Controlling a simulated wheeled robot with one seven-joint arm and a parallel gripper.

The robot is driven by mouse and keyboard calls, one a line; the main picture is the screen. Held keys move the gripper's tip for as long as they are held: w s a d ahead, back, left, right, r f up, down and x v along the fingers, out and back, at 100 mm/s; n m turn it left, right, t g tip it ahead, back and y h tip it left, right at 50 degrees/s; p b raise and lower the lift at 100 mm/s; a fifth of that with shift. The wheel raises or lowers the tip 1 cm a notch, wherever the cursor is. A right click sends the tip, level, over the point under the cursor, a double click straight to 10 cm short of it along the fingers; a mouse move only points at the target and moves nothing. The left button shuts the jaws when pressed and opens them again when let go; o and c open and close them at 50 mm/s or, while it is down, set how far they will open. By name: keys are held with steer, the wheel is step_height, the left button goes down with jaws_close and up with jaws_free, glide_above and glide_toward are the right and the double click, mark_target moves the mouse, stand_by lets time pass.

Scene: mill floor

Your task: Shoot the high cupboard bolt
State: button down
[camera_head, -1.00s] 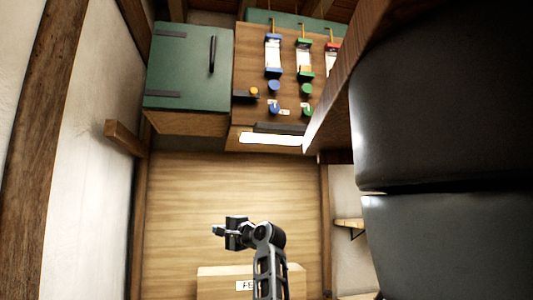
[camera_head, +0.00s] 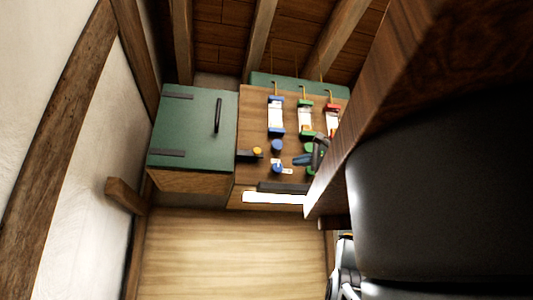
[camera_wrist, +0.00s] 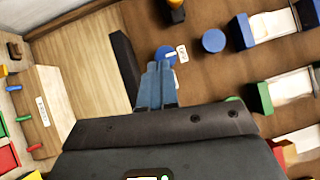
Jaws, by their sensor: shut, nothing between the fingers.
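The high cupboard (camera_head: 190,130) has a green door with a black upright handle (camera_head: 218,116), and the door looks shut. My gripper (camera_head: 299,160) is to the right of the bolt, in front of the board. In the wrist view its blue fingers (camera_wrist: 156,84) are together and empty, pointing at the board's lower part. I cannot tell how far the bolt is slid.
The wooden board (camera_head: 254,112) beside the cupboard carries blue, green and red holders with white cards. A blue knob (camera_head: 277,146) lies between bolt and gripper, another (camera_head: 278,165) below. A dark ledge (camera_head: 284,187) runs under the board. A large wooden edge (camera_head: 345,150) blocks the right.

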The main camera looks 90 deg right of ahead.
steer(key=r, duration=0.1)
steer(key=s+a+r, duration=0.1)
steer(key=a+r, duration=0.1)
steer(key=shift+s+a+r, duration=0.2)
steer(key=shift+s+r, duration=0.05)
steer(key=shift+r, duration=0.05)
steer(key=shift+w, duration=0.1)
steer(key=p, duration=0.5)
glide_toward(251, 152)
steer(key=shift+d, duration=1.35)
steer(key=shift+w+f, duration=0.1)
steer(key=shift+w, duration=0.35)
